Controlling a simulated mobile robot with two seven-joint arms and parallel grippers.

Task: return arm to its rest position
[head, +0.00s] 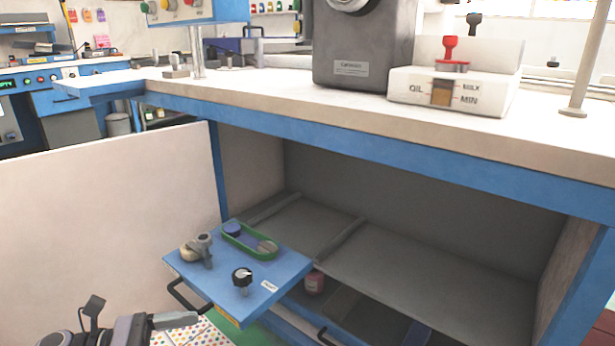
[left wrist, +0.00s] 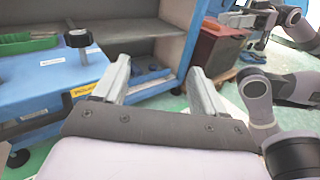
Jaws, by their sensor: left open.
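My left gripper (head: 172,322) shows at the bottom left of the head view, beside the front of a blue pull-out tray (head: 215,283). In the left wrist view its two fingers (left wrist: 158,78) are spread apart with nothing between them. The tray's dark handle (head: 183,297) is close to the gripper, and the fingers look clear of it. Part of my other arm (left wrist: 262,22) shows at the top right of the left wrist view. Its gripper is too small there to tell its jaws.
The tray carries a green dish (head: 250,241), a black knob (head: 242,277) and a metal fitting (head: 198,250). A workbench (head: 390,133) with an open cabinet stands behind. A white panel (head: 100,210) is at left. A red bin (left wrist: 215,45) stands beyond the fingers.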

